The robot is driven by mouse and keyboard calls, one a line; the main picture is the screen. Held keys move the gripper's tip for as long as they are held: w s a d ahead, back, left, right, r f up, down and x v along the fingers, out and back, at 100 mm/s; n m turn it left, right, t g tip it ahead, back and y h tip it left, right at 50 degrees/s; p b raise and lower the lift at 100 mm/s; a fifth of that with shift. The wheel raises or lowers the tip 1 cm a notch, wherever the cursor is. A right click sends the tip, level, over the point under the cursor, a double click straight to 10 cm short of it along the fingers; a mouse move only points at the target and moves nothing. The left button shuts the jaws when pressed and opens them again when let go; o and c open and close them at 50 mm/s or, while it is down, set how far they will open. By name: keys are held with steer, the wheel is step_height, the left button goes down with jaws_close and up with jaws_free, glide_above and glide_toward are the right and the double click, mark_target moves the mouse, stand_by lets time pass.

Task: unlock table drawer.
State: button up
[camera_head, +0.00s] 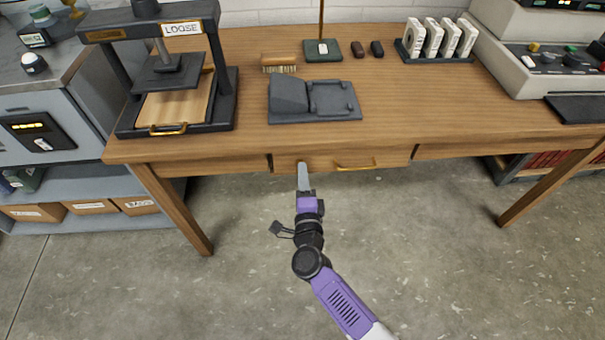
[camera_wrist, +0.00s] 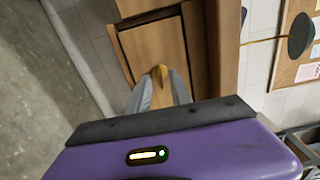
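My gripper (camera_head: 303,166) is at the left part of the drawer front, left of the handle. In the wrist view, my gripper's two grey fingers (camera_wrist: 160,82) are a small gap apart. A small brass piece (camera_wrist: 159,71), which looks like a key or lock knob, fills the gap between the tips. The fingers appear shut on it. Its shape and any keyhole are mostly hidden.
On the table (camera_head: 450,105) stand a black press (camera_head: 178,75) marked LOOSE, a brush (camera_head: 279,62), a dark grey device (camera_head: 313,100) and a rack of white pieces (camera_head: 436,40). A shelf unit (camera_head: 60,120) is at left. The floor (camera_head: 440,260) before the table is clear.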

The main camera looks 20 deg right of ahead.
steer(key=p+v, duration=0.1)
steer(key=v, duration=0.6)
steer(key=shift+s, duration=0.1)
stand_by(0.4)
steer(key=s+a+r+n+t+y+p, duration=0.1)
steer(key=s+a+r+n+t+y, duration=0.25)
steer(key=r+n, duration=0.5)
steer(key=s+d+r+n+g+p, duration=0.2)
steer(key=s+r+n, duration=0.2)
steer(key=s, duration=0.7)
steer(key=s+d+r+n+g+y+p, duration=0.1)
steer(key=s+r+n, duration=0.4)
steer(key=s, duration=0.6)
steer(key=s+d+r+n+g+y+p, duration=0.1)
steer(key=s+d+r+n+g+p, duration=0.1)
steer(key=s+r, duration=0.6)
steer(key=s+n+g+p, duration=0.1)
steer(key=s+n+p, duration=0.1)
steer(key=p, duration=0.1)
steer(key=shift+s+d, duration=0.3)
steer(key=shift+s, duration=0.1)
